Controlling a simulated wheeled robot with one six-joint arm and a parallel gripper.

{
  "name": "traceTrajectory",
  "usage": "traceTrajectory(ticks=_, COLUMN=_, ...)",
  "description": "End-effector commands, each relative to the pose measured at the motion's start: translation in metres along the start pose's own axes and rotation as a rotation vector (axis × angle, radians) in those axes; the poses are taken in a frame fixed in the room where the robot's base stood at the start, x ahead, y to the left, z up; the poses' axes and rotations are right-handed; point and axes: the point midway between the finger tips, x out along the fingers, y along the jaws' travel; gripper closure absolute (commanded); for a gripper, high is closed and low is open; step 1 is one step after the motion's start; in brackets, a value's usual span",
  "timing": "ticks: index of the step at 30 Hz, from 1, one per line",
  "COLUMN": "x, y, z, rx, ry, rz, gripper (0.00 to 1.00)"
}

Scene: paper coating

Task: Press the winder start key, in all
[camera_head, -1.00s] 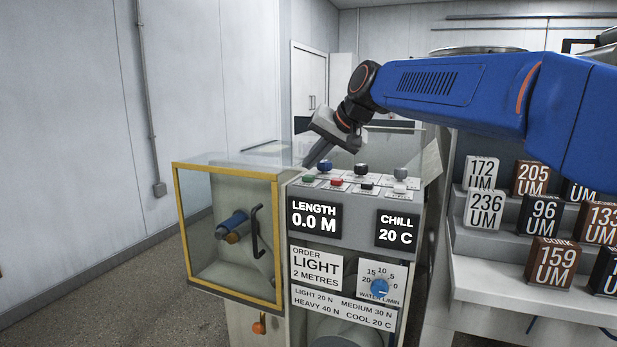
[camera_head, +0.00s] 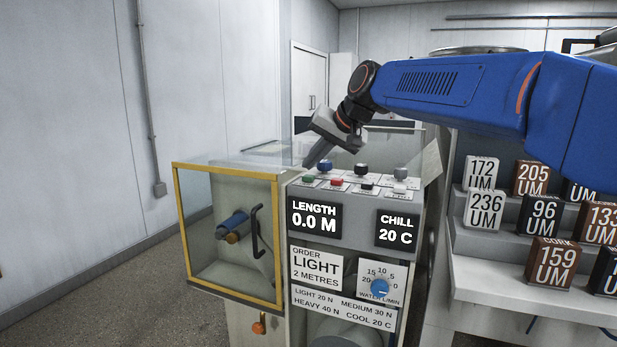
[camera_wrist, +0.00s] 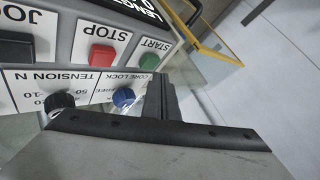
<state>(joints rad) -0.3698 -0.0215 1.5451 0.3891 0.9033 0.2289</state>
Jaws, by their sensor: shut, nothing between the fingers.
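The green START key (camera_head: 309,179) is at the left end of the front row on the winder's sloped panel. My gripper (camera_head: 308,166) is shut and empty, pointing down at the panel just behind the green key. In the wrist view the shut fingers (camera_wrist: 160,80) end close to the START key, beside the blue core lock knob (camera_wrist: 123,97). I cannot tell whether they touch anything. The length display (camera_head: 314,217) reads 0.0 M.
The red STOP key (camera_head: 337,182) and black JOG key (camera_wrist: 21,46) lie alongside START. The black tension knob (camera_wrist: 60,102) stands behind them. A yellow-framed clear guard (camera_head: 181,230) is left of the panel. Labelled blocks (camera_head: 481,209) stand on shelves at the right.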

Motion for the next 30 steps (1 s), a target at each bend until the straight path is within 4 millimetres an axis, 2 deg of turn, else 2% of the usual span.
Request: traceTrajectory(ticks=30, x=0.0068, y=0.0049, z=0.0051, rx=0.0, ry=0.0, rz=0.0, gripper=1.0)
